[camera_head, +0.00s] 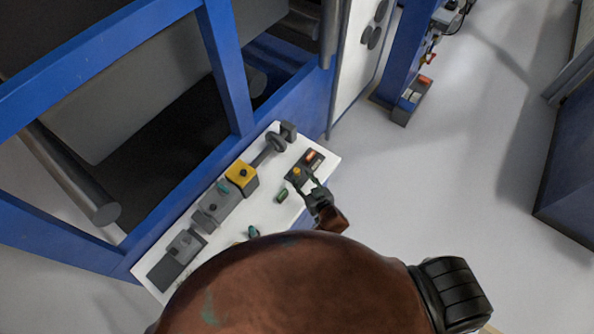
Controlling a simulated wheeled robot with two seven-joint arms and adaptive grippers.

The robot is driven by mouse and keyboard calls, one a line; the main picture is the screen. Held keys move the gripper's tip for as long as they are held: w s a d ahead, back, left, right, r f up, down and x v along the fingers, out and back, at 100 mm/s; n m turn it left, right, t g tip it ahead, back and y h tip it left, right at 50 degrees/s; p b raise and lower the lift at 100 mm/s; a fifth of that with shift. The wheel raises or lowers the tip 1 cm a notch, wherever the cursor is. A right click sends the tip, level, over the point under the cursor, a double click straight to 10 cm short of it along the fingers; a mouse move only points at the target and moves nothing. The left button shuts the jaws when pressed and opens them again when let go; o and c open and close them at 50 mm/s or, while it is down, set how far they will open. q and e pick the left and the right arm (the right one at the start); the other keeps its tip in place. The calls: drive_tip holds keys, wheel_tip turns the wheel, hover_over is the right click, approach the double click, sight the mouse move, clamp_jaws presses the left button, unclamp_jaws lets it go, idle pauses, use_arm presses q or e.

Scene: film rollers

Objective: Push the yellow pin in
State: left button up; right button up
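A small yellow-orange pin (297,171) stands up from a dark control box (304,165) near the right end of a white panel. My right gripper (307,180) is just in front of this box, with its fingertips close to the pin. Its thin dark fingers look spread apart, with nothing seen between them. I cannot tell whether a finger touches the pin or the box.
My large brown arm hides the panel's front. Open floor lies to the right.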

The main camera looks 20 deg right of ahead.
sight(298, 172)
drive_tip(key=x, duration=0.5)
drive_tip(key=shift+w+f, duration=0.2)
drive_tip(key=shift+w, duration=0.1)
drive_tip(key=shift+c, duration=0.2)
clamp_jaws()
